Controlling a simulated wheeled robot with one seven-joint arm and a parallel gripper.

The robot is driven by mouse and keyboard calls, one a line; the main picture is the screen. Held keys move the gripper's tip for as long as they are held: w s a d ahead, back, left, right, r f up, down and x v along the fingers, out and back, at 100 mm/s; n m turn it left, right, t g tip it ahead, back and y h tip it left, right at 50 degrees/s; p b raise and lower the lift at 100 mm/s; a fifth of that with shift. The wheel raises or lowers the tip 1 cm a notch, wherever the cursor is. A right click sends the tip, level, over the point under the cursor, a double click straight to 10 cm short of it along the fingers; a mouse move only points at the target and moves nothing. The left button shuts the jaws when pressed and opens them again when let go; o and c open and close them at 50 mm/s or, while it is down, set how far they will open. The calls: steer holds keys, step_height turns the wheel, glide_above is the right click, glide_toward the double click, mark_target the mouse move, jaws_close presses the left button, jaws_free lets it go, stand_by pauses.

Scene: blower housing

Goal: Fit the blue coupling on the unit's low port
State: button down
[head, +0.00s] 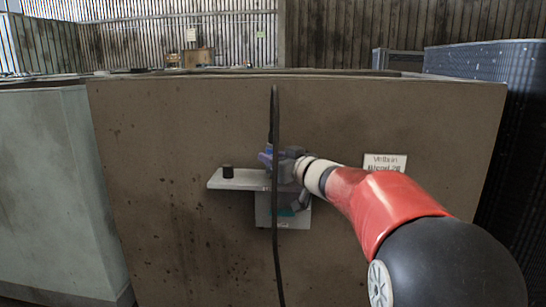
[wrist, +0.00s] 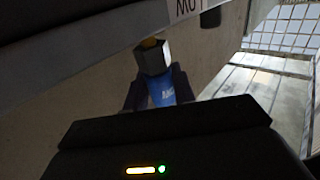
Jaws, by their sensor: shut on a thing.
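My gripper (head: 271,156) is shut on the blue coupling (wrist: 162,93), in front of the brown panel and just above the white shelf. In the wrist view the coupling sits between my two dark fingers; its grey faceted end (wrist: 153,58) and a bit of yellow point away from the palm. In the head view only a small blue-violet part of the coupling (head: 265,157) shows at the fingertips. A pale grey box (head: 265,214) hangs under the shelf, with a small teal part (head: 287,212) on it. I cannot make out the low port.
A black cylinder (head: 228,171) stands on the white shelf (head: 232,183), left of my gripper. A dark vertical hose or cable (head: 276,250) crosses in front of the shelf and box. A white label (head: 385,162) is on the panel (head: 170,240) at right. The panel's left side is clear.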

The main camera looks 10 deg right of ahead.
steer(key=shift+f+b, duration=0.35)
steer(key=shift+f, duration=0.5)
steer(key=c, duration=1.1)
jaws_free()
steer(key=shift+o, duration=0.2)
steer(key=v, duration=0.7)
steer(key=shift+s+d+p, duration=0.15)
steer(key=shift+s+p, duration=0.25)
